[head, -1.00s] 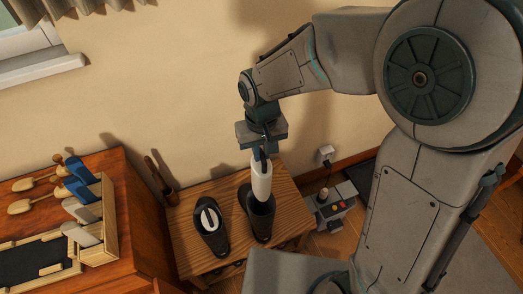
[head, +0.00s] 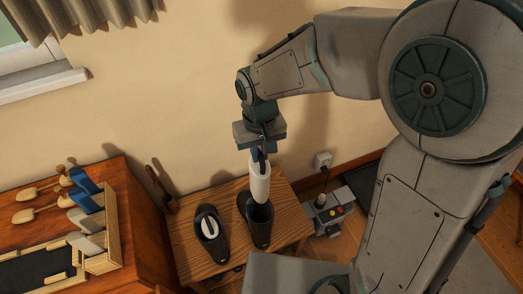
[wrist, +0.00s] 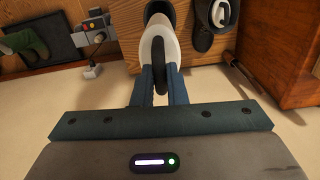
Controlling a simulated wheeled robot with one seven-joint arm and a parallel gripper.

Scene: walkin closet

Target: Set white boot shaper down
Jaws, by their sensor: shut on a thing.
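The white boot shaper (head: 260,184) hangs upright below my gripper (head: 259,156). In the wrist view the white shaper (wrist: 157,38) sits between the two fingers of my gripper (wrist: 160,75), which are shut on its upper part. Its lower end is at the opening of the right dark boot (head: 260,227); I cannot tell how deep it reaches inside. The left dark boot (head: 212,241) stands beside it with another white shaper (head: 209,228) in its opening. Both boots stand on a slatted wooden bench (head: 186,246).
A grey device (head: 328,212) stands on the floor right of the bench, below a wall socket (head: 322,160).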

